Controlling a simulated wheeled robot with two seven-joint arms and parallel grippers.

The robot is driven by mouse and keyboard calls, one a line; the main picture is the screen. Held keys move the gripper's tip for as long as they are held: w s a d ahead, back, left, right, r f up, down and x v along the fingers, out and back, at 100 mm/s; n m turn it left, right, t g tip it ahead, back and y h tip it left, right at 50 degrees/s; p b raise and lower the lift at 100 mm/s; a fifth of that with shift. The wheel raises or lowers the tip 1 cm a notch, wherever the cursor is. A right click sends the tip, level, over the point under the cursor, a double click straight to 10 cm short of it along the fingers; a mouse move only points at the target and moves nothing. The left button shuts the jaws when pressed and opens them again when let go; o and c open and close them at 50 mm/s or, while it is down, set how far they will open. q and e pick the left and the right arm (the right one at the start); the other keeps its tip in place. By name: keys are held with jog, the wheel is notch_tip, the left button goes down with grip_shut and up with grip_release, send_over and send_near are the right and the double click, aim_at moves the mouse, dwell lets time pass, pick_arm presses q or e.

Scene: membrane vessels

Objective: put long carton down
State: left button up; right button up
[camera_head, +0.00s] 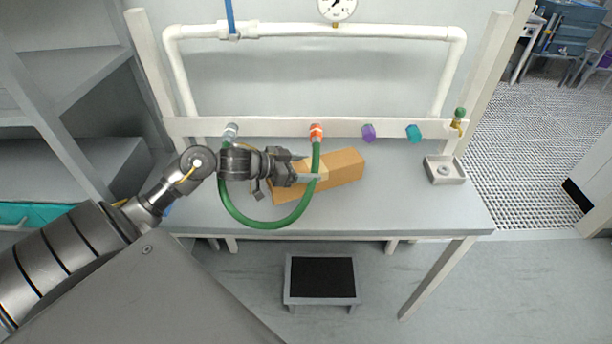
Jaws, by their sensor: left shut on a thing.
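The long carton (344,167) is a tan-brown box over the bench, lying lengthwise and angled up to the right. My left gripper (312,169) reaches in from the left and is shut on the carton near its left half. The gripper and a green hose hide part of the carton. I cannot tell whether its underside touches the bench top (400,200). My right gripper is out of view.
The green hose (262,224) loops from a grey fitting (231,131) to an orange one (316,132), around my gripper. Purple (368,132) and teal (413,133) knobs line the rail. A small tray (445,171) stands at right. The bench between carton and tray is clear.

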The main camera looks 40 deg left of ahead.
pick_arm(q)
jog(key=shift+w+f, duration=0.15)
jog(key=shift+f, duration=1.55)
jog(key=shift+f, duration=0.15)
jog(key=o, duration=1.2)
jog(key=v, duration=1.2)
